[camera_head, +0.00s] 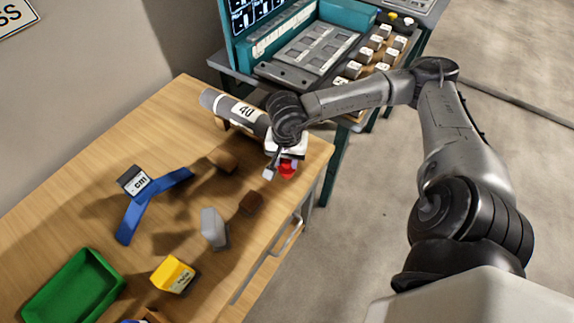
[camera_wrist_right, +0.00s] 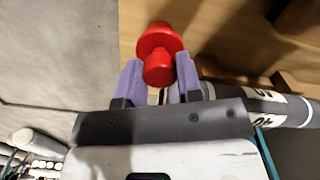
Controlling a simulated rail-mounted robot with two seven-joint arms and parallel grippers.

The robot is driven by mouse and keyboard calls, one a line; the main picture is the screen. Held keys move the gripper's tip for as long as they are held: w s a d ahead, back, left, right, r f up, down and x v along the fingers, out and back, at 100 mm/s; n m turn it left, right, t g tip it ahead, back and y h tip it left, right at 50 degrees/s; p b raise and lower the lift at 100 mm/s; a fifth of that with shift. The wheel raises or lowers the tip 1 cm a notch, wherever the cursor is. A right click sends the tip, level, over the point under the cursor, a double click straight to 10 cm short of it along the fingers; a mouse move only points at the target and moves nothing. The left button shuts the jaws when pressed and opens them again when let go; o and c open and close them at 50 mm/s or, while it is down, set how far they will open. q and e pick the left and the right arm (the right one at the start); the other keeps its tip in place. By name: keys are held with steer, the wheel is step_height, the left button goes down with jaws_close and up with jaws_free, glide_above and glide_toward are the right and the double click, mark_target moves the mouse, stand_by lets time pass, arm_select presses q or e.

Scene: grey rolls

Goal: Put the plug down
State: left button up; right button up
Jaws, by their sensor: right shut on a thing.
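The red plug (camera_head: 287,170) is in my right gripper (camera_head: 279,165) near the right edge of the wooden table, in the head view. In the right wrist view the red plug (camera_wrist_right: 158,40) has a wide flange and a narrower round knob, and sits between the purple fingers of my right gripper (camera_wrist_right: 158,80). The gripper is shut on it. The plug's height above the table is hard to judge. My left gripper is in neither view.
A grey roll marked 40 (camera_head: 244,110) lies close beside my right wrist. A teal machine stands behind.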

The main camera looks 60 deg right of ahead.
mark_target(287, 167)
steer(key=shift+f+b, duration=0.35)
steer(key=shift+f, duration=1.4)
steer(key=shift+f, duration=0.15)
steer(key=o, duration=0.8)
steer(key=shift+c, duration=0.2)
